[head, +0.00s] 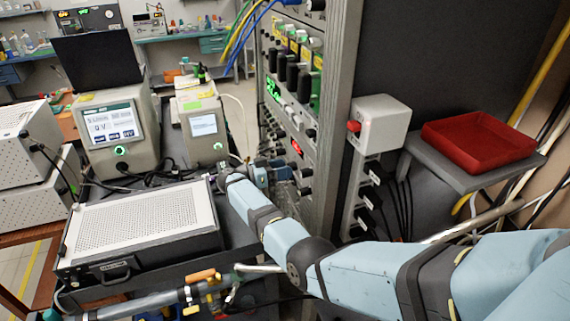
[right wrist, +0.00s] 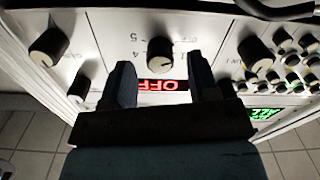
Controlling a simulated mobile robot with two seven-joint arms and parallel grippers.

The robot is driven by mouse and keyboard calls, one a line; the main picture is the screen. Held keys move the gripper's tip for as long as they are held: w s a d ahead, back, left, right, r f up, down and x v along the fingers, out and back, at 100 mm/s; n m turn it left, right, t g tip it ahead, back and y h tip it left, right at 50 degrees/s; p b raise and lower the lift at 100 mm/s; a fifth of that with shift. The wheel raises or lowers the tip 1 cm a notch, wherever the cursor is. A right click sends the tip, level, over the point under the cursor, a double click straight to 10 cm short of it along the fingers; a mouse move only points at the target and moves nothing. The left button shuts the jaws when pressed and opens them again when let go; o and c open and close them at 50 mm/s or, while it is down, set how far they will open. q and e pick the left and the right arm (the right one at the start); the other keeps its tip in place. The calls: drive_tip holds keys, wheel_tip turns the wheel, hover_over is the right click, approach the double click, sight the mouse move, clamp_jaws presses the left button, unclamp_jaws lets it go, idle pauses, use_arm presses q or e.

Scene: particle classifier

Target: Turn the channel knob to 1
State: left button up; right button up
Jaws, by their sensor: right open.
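The instrument panel (head: 297,120) stands in a tall rack in the head view. My right gripper (right wrist: 162,75) is open, its two dark fingers pointing at the panel face. Between the fingertips, a black knob with a light cap (right wrist: 160,50) stands on the panel, with a gap on both sides. Digits such as 4 and 5 are printed near it, upside down in this view. A red OFF display (right wrist: 163,86) shows between the fingers. In the head view my right gripper (head: 283,169) is small, close to the lower panel. My left gripper is not seen.
Other knobs stand left (right wrist: 47,47) and right (right wrist: 255,52) of the fingers, close to the gripper. A grey box with a red button (head: 382,123) and a shelf with a red tray (head: 478,140) are right of the rack. A perforated metal case (head: 145,222) lies left of my arm.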

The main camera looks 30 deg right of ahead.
drive_tip(key=shift+s+d, duration=0.1)
drive_tip(key=shift+d, duration=0.45)
drive_tip(key=c, duration=0.9)
drive_tip(key=shift+c, duration=0.2)
